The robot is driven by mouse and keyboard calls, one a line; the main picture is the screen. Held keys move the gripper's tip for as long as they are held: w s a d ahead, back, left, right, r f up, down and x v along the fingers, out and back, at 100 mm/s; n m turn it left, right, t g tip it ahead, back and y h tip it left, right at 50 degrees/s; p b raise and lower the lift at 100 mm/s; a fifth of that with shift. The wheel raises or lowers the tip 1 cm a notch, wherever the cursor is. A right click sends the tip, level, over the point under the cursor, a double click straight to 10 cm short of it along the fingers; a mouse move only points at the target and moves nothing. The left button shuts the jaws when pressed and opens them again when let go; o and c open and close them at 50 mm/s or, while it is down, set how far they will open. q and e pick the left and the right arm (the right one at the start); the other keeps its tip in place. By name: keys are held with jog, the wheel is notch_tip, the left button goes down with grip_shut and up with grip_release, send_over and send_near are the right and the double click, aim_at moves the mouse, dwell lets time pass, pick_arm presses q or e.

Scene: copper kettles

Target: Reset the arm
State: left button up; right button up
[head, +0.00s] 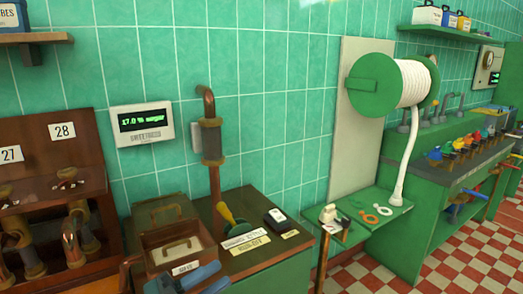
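My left gripper (211,279) shows at the bottom edge, left of centre, with blue fingers pointing right and a dark body partly cut off by the frame. Its two fingers look apart, with nothing seen between them. It is in front of a brown wooden box (152,249) with a small label. My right gripper is not in view.
A copper pipe (213,185) rises behind. A wooden rack (60,185) stands left. A hose reel (395,83) hangs above a green table (362,236). Checkered floor (465,260) lies open right.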

pick_arm(q)
jog(key=s+a+f+n+y, duration=0.2)
jog(key=s+f+n+y, duration=0.5)
jog(key=f+n, duration=0.4)
jog(key=s+a+f+n+y+p, duration=0.1)
jog(key=s+a+f+n+y, duration=0.2)
jog(key=s+f+n+y, duration=0.5)
notch_tip(320, 180, down, 4)
jog(key=s+n, duration=0.1)
jog(key=n, duration=0.6)
jog(key=shift+f, duration=0.25)
